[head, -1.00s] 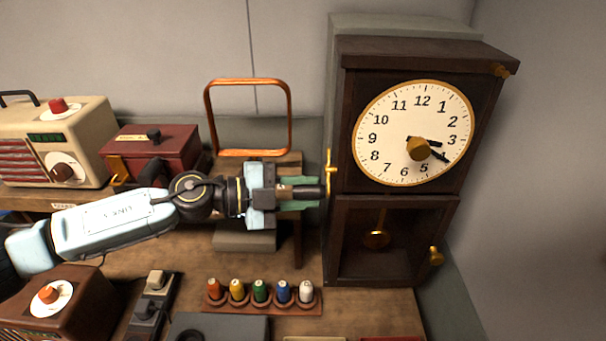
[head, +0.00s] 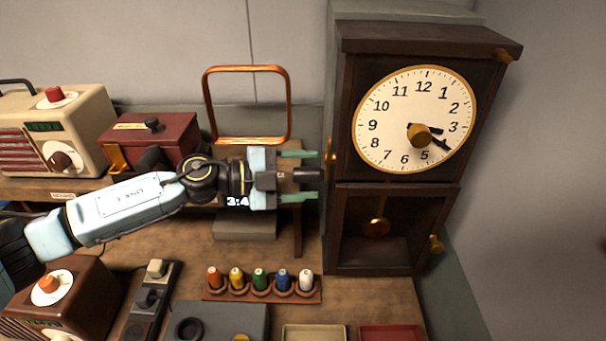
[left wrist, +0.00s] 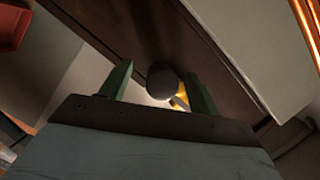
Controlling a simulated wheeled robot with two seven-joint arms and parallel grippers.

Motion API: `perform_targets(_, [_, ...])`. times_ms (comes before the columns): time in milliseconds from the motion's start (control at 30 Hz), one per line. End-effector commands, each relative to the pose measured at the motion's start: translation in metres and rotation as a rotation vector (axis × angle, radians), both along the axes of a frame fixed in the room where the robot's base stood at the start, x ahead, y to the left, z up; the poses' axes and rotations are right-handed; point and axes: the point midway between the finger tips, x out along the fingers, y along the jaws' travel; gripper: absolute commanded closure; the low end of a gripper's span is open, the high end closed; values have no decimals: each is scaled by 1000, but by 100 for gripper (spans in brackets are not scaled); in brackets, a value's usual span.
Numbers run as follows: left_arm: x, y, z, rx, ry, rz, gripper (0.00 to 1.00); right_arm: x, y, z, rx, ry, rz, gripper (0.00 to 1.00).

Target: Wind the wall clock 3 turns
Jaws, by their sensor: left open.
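The wall clock (head: 345,110) is a tall dark wooden case with a white dial (head: 400,100) and a brass knob (head: 419,134) at the dial's centre. A pendulum (head: 377,227) hangs in the lower part. A narrow brass piece (head: 331,152) shows on the case's left side, partly hidden by my gripper. My left gripper (head: 314,176) is open beside that left side, its green fingers pointing at the case. In the left wrist view, a dark round part and a yellow brass piece (left wrist: 181,102) show between the open fingers (left wrist: 160,90); contact cannot be told. My right gripper is not in view.
A copper-coloured frame (head: 206,105) stands behind my left arm. A red box (head: 180,135) and a cream radio (head: 90,110) stand at left. A rack of coloured spools (head: 262,295) sits below on the bench. Another brass knob (head: 436,243) is on the clock's lower right.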

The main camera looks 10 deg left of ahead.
Motion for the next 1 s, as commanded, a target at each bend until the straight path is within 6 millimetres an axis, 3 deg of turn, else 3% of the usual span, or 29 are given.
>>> perform_targets(167, [-1, 2, 0, 0, 0, 1, 38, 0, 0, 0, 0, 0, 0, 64])
perform_targets(1000, [-31, 62, 8, 1, 2, 1, 38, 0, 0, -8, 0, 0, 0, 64])
